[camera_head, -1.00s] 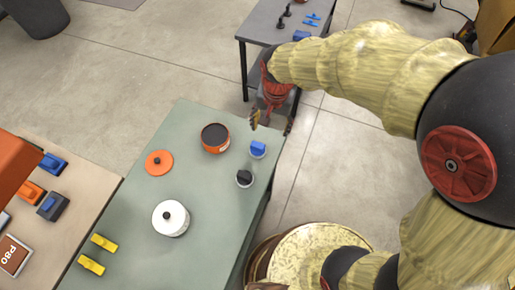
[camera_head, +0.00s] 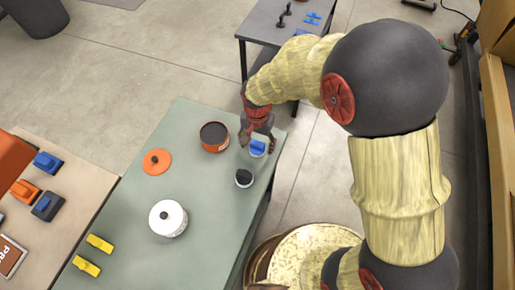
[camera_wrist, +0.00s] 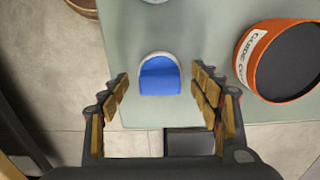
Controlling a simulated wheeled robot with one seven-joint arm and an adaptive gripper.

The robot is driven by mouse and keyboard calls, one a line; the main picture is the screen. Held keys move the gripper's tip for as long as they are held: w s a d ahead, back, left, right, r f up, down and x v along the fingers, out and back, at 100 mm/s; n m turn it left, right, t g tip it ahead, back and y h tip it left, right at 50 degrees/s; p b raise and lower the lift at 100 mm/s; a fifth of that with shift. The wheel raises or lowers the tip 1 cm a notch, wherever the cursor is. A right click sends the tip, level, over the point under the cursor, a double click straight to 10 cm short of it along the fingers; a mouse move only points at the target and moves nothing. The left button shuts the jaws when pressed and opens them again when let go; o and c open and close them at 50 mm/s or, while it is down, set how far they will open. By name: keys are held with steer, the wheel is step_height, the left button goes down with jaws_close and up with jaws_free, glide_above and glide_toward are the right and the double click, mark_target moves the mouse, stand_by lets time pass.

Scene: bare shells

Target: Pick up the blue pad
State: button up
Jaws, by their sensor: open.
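The blue pad (camera_head: 257,147) lies on the green table (camera_head: 190,120) near its right edge, beside the orange pot. It also shows in the wrist view as a blue block with a pale rounded rim (camera_wrist: 160,76). My gripper (camera_head: 258,140) is open just above the pad in the head view. I cannot tell the exact height left between fingertips and pad.
An orange pot with dark contents (camera_head: 214,136) stands close left of the pad. A black-topped round piece (camera_head: 244,177) is just below it. An orange lid (camera_head: 157,162), a white lidded pot (camera_head: 168,218) and yellow pieces (camera_head: 87,265) lie farther left. A grey table (camera_head: 275,25) stands behind.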

steer(key=shift+f, duration=0.15)
steer(key=shift+c, duration=1.2)
steer(key=c, duration=1)
